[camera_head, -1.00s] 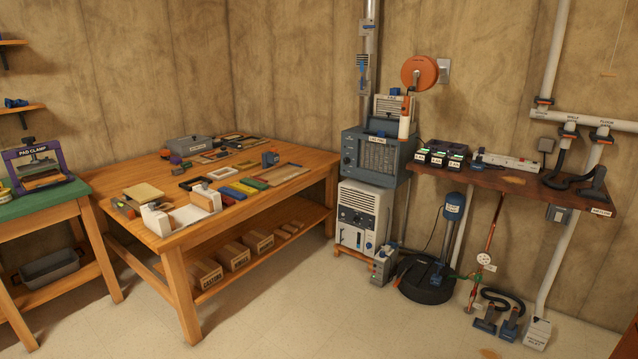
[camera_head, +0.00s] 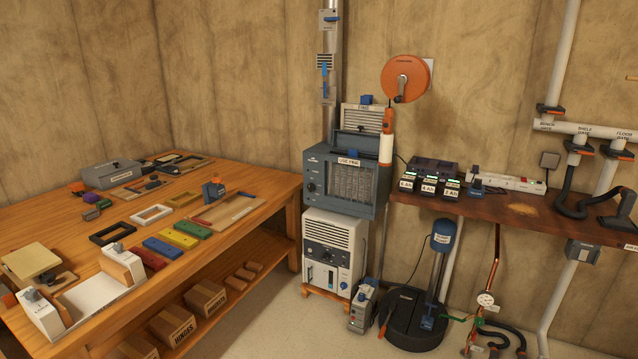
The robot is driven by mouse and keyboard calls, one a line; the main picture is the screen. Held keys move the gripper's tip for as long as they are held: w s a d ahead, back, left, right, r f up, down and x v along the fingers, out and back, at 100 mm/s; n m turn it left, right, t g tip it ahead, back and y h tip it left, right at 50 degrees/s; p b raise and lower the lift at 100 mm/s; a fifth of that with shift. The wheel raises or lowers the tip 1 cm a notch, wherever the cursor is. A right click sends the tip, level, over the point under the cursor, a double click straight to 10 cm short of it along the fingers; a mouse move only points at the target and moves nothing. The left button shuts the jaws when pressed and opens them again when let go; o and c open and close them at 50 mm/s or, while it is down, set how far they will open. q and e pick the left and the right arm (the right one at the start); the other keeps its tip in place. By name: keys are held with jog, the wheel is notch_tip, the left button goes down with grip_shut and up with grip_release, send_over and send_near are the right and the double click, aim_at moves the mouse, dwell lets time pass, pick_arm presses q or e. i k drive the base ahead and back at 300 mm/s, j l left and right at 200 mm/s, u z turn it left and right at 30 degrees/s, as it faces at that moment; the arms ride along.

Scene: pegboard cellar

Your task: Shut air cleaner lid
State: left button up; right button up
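The air cleaner (camera_head: 318,185) is a dark blue-grey box with a filter grille on its front, in the middle of the head view. It sits on top of a white louvred unit (camera_head: 333,245). A dark panel with a white "USE FINE" label (camera_head: 349,161) stands raised at the top of the cleaner and looks like its lid, tilted up. Behind and above it is a pale louvred filter panel (camera_head: 364,117) marked "FINE" with a blue knob. Neither of my grippers is in view.
A wooden workbench (camera_head: 250,190) with frames, coloured blocks and tools fills the left. A brown shelf (camera_head: 480,207) with chargers and a power strip is on the right. A black round-based pump (camera_head: 415,325) and small grey box (camera_head: 362,306) stand on the floor.

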aim_at(366, 142)
jog(key=i+j+z, duration=0.25)
jog(key=i, duration=0.25)
jog(key=i+j+z, duration=0.3)
jog(key=i, duration=0.25)
